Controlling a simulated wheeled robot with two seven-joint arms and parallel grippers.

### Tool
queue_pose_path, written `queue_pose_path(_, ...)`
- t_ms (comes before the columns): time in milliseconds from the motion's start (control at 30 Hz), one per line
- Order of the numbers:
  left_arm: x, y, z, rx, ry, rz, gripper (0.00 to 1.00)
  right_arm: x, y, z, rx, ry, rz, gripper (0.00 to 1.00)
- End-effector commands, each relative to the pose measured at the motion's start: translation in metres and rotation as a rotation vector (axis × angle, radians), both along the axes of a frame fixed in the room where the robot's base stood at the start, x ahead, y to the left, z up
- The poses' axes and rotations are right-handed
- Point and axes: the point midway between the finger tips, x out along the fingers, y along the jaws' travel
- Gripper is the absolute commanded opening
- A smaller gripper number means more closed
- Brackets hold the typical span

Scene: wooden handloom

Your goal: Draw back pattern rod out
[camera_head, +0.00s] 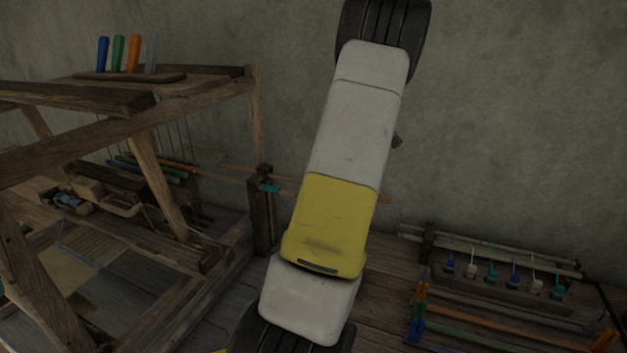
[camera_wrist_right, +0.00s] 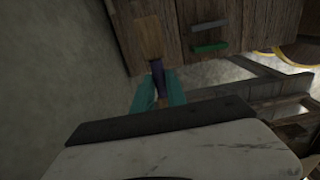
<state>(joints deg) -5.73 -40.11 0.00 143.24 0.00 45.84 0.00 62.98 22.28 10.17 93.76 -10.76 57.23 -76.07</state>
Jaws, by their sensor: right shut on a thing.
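In the right wrist view, my right gripper (camera_wrist_right: 158,93) has teal fingers closed on a narrow dark purple piece (camera_wrist_right: 157,72) below a wooden block (camera_wrist_right: 149,38). I cannot tell if this piece belongs to the back pattern rod. A thin wooden rod (camera_head: 228,175) runs right from the loom past a dark post fitting. Green and blue rods (camera_head: 150,168) lie in the loom. My left gripper is not in view.
The wooden loom frame (camera_head: 150,150) fills the left. Blue, green, orange and grey pegs (camera_head: 134,54) stand on its top. A rack (camera_head: 500,262) with several small coloured pieces is at the right. The wall (camera_head: 520,100) stands close behind.

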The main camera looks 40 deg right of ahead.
Motion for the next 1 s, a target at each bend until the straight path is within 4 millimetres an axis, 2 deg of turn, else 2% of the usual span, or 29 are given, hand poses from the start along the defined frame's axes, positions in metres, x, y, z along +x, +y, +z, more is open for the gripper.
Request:
queue_pose_path(267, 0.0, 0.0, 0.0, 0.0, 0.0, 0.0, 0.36, -0.005, -0.004, 0.001, -0.005, 0.006, -0.004, 0.0)
queue_pose_path(300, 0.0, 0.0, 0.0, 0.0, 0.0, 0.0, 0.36, -0.005, -0.004, 0.001, -0.005, 0.006, -0.004, 0.19)
queue_pose_path(400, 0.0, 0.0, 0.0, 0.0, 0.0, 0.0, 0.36, -0.005, -0.004, 0.0, -0.005, 0.007, -0.005, 0.39)
queue_pose_path(767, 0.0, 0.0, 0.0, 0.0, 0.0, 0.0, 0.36, -0.003, -0.002, 0.003, -0.003, 0.004, -0.003, 0.39)
queue_pose_path(867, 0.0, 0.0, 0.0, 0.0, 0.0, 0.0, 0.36, -0.003, -0.002, 0.014, -0.004, 0.004, -0.003, 0.39)
queue_pose_path(1000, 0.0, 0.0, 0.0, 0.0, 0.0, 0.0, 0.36, -0.003, -0.003, 0.038, -0.005, 0.002, -0.004, 0.39)
